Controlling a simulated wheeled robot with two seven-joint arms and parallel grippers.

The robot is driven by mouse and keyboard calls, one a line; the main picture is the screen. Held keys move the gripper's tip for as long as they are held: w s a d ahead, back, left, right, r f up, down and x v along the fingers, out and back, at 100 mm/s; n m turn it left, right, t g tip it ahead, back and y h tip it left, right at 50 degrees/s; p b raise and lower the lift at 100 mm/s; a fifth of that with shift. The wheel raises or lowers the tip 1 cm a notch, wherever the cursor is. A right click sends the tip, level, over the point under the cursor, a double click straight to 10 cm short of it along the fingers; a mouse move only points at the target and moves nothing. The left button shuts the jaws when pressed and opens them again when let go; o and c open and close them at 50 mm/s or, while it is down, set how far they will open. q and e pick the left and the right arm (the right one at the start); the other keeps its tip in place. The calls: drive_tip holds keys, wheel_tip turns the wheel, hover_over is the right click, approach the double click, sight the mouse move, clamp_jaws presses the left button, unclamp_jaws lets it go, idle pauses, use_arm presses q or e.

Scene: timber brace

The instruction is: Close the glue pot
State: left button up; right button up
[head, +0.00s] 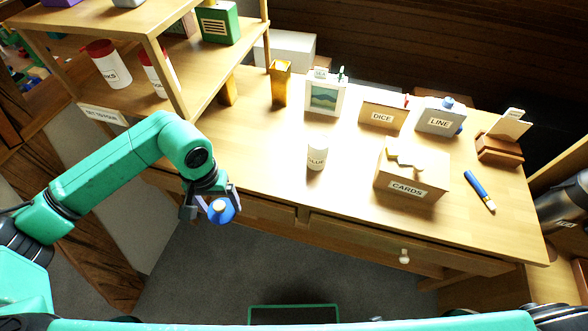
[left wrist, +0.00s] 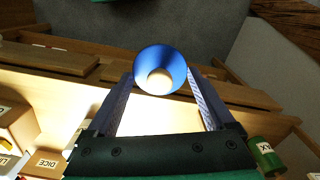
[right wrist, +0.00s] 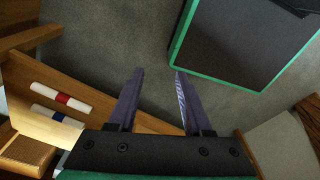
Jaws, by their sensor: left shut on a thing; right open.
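The glue pot (head: 317,156), a white cylinder with a label reading GLUE, stands upright on the table near its front edge. I see no blue cap on it. My left gripper (head: 212,206) is shut on a round blue cap (head: 221,212) with a pale round middle. It holds the cap in the air off the table's front edge, left of and nearer than the pot. The cap also shows between the fingertips in the left wrist view (left wrist: 160,60). My right gripper (right wrist: 157,75) is open and empty above the floor in the right wrist view.
A CARDS box (head: 408,178) stands right of the pot, and a blue marker (head: 479,190) lies beyond it. A picture frame (head: 325,97), a DICE box (head: 384,114) and a LINE holder (head: 440,118) stand behind. A shelf (head: 200,85) rises at left. The table between shelf and pot is clear.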

wheel_tip(320, 180, down, 9)
drive_tip(key=b, duration=0.7)
drive_tip(key=shift+d+f+b, duration=0.2)
drive_tip(key=shift+b, duration=0.1)
drive_tip(key=shift+w, duration=0.1)
